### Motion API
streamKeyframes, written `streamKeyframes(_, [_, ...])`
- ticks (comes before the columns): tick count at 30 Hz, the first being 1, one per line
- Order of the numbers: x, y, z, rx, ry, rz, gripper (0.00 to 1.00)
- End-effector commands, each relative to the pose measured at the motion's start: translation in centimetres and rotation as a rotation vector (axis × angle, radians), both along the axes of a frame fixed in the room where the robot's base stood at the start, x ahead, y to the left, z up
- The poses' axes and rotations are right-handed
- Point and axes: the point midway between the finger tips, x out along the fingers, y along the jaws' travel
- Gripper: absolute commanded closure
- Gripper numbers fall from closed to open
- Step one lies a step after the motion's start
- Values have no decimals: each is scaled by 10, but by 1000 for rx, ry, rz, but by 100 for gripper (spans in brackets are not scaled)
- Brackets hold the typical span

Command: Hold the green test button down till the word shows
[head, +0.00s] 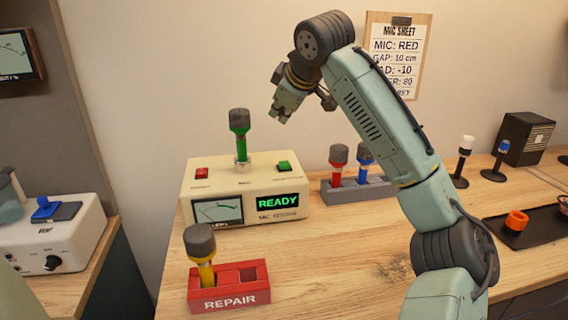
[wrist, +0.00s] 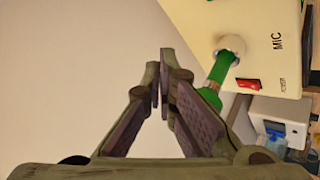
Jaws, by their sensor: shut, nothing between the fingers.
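The cream mic tester (head: 245,185) stands on the wooden bench, with a green button (head: 283,166) at the right of its top. Its small display (head: 277,202) shows READY in green letters. A green microphone (head: 240,140) stands upright in the top of the tester. My gripper (head: 279,118) is shut and empty, in the air above the tester and apart from the green button. In the wrist view the shut fingers (wrist: 163,65) show beside the green microphone (wrist: 220,70) and a red button (wrist: 248,85); the green button is out of that view.
A red REPAIR rack (head: 228,290) holds a yellow microphone (head: 204,262) in front. A grey rack (head: 352,190) with red and blue microphones stands right of the tester, close to my arm. A dark tray (head: 535,232) lies farther right.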

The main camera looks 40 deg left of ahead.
Motion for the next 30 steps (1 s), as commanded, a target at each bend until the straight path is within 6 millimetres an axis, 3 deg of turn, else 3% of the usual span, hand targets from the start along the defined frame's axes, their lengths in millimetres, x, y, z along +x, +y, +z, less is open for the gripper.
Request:
streamKeyframes(21, [0, 0, -80, 0, 1, 0, 100])
streamKeyframes(30, [0, 0, -87, 0, 1, -1, 100])
